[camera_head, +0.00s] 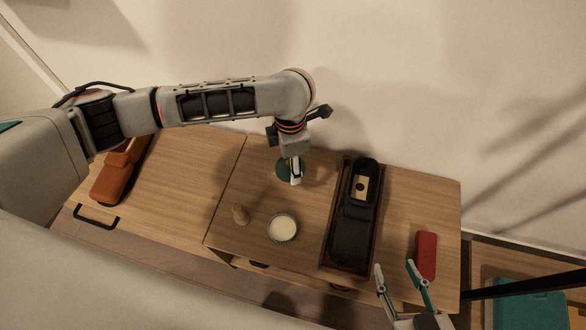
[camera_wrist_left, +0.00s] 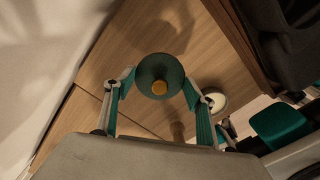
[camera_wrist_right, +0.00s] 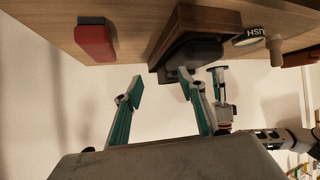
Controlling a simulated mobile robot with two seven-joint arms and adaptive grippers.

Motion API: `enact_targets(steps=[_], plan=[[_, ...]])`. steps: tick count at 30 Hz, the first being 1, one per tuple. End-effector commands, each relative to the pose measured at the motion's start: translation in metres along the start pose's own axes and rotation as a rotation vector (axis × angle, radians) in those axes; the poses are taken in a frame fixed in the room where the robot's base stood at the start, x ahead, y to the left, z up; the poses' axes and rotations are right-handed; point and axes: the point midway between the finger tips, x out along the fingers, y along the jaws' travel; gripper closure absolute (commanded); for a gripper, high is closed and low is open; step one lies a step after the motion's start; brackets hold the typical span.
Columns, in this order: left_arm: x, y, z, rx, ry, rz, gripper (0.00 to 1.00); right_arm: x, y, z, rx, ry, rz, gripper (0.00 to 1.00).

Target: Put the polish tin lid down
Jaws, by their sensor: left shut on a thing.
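The polish tin lid is a dark green disc (camera_head: 284,171) with an orange-yellow centre. In the left wrist view the lid (camera_wrist_left: 160,68) sits between the two fingertips. My left gripper (camera_head: 293,172) is shut on the lid, over the back part of the wooden top; the gap beneath it is hard to judge. The open polish tin (camera_head: 283,228), showing cream-coloured polish, stands in front of the lid. It also shows in the left wrist view (camera_wrist_left: 218,101). My right gripper (camera_head: 400,275) is open and empty, near the front right edge.
A long dark tray (camera_head: 327,262) with a black shoe-like object (camera_head: 350,225) lies right of the tin. A small wooden peg-like object (camera_head: 240,213) stands left of it. A red block (camera_head: 427,255) lies at right, a brown object (camera_head: 118,178) at far left. Bare wood surrounds the lid.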

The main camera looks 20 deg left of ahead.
Motion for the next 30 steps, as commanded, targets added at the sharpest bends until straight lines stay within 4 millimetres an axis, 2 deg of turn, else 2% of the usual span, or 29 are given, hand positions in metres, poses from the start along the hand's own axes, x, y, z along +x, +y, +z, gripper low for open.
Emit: enact_targets(steps=[5, 10, 14, 20, 28, 29, 30], plan=[[0.009, 0.0, 0.001, 0.0, -0.001, 0.001, 0.6, 0.003, -0.002, -0.003, 0.009, 0.009, -0.002, 0.6], [0.04, -0.002, -0.001, -0.001, 0.004, -0.007, 0.6, 0.003, -0.009, 0.005, 0.035, 0.002, -0.015, 0.6], [0.06, -0.002, -0.001, 0.0, 0.003, -0.007, 0.6, 0.004, -0.014, -0.005, 0.068, 0.027, -0.02, 0.6], [0.058, 0.002, 0.001, 0.0, -0.003, 0.004, 0.6, 0.006, -0.014, -0.031, 0.082, 0.08, -0.018, 0.6], [0.062, 0.001, 0.001, 0.0, -0.002, 0.003, 0.6, 0.007, -0.013, -0.025, 0.076, 0.069, -0.019, 0.6], [0.061, 0.001, 0.001, 0.0, -0.003, 0.004, 0.37, 0.007, -0.013, -0.025, 0.076, 0.068, -0.019, 0.6], [0.061, 0.001, 0.001, 0.0, -0.003, 0.004, 0.28, 0.007, -0.013, -0.024, 0.075, 0.066, -0.019, 0.6]])
